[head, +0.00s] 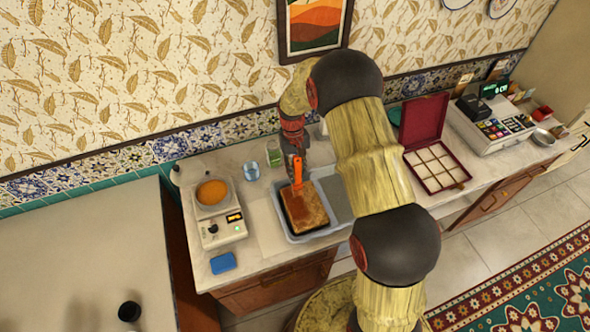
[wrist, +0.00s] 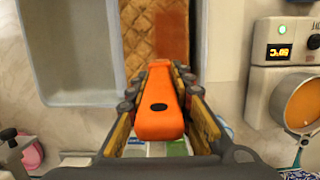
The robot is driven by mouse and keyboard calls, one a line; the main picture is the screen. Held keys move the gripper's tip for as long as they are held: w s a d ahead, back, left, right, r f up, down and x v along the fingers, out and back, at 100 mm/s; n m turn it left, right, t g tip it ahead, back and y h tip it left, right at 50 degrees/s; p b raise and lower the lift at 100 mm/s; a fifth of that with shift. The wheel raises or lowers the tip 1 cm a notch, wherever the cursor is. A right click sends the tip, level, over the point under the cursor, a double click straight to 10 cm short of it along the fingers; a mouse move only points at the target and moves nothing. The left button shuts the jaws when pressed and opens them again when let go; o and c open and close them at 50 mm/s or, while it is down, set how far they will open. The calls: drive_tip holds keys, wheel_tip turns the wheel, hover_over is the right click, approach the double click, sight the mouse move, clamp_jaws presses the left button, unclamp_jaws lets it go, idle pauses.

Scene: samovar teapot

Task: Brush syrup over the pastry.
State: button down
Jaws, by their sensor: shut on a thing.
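My gripper (wrist: 160,110) is shut on the orange handle of a brush (wrist: 161,108), which also shows in the head view (head: 300,163). The brush points down over the pastry (head: 306,209), a golden-brown slab scored in a diamond pattern. The pastry also shows in the wrist view (wrist: 151,50), with a darker reddish-brown strip on its right side there. It lies in a grey-blue tray (head: 334,226). The bristles are hidden, so I cannot tell whether they touch the pastry. A bowl of amber syrup (head: 211,193) sits on a white scale-like unit (head: 221,228) left of the tray.
A blue sponge (head: 223,263) lies near the counter's front edge. A blue glass (head: 252,171) and a green glass (head: 273,157) stand behind the tray. An open red box (head: 433,165) and a cash register (head: 492,125) are to the right.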

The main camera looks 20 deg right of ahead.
drive_tip(key=shift+s+d+p, duration=0.85)
drive_tip(key=shift+s+d, duration=0.35)
drive_tip(key=shift+s, duration=5.55)
drive_tip(key=shift+w+b, duration=1.2)
drive_tip(key=shift+w, duration=8.15)
drive_tip(key=s+p, duration=0.2)
drive_tip(key=s, duration=1.5)
drive_tip(key=shift+s, duration=0.3)
